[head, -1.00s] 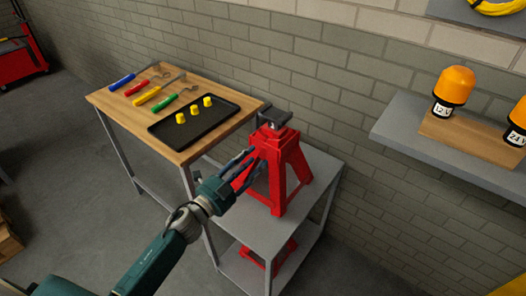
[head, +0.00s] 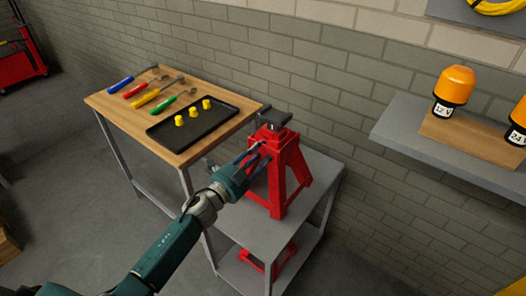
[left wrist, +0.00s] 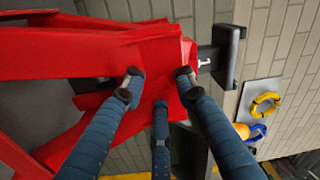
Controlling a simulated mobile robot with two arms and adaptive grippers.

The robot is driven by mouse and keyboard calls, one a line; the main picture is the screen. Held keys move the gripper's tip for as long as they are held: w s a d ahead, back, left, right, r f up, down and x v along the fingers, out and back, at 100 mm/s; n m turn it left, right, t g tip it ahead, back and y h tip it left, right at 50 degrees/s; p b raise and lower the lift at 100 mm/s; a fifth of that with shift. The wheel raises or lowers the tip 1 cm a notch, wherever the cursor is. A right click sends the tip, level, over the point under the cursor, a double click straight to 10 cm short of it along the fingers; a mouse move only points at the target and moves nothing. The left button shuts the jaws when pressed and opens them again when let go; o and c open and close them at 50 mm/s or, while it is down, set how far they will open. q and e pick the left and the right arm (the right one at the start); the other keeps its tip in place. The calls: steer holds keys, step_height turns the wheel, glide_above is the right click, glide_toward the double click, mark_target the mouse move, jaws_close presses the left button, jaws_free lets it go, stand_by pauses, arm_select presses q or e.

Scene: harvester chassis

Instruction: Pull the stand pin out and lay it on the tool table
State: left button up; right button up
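The red jack stand (head: 285,185) stands on a grey shelf unit, with a dark saddle (head: 276,116) on top. It fills much of the left wrist view (left wrist: 100,50). I cannot make out the stand pin in either view. My left gripper (head: 258,153) is at the upper side of the stand. In the left wrist view its three fingers (left wrist: 158,85) are spread apart in front of the red face, with nothing visible between them. Whether they touch it I cannot tell. The wooden tool table (head: 125,114) is left of the stand. My right gripper is not in view.
A black tray (head: 212,125) with yellow pieces and several coloured tools (head: 147,97) lie on the table. Bare wood remains at its front left. A wall shelf (head: 400,130) with orange lamps (head: 455,85) is at the right. Another red stand (head: 265,262) sits on the lower shelf.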

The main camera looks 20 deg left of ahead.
arm_select(q)
steer(key=shift+r, duration=0.2)
jaws_close()
steer(key=shift+p+v, duration=0.5)
steer(key=shift+v, duration=1.15)
steer(key=shift+p+v, duration=0.45)
steer(key=shift+v, duration=2.05)
steer(key=shift+r, duration=0.1)
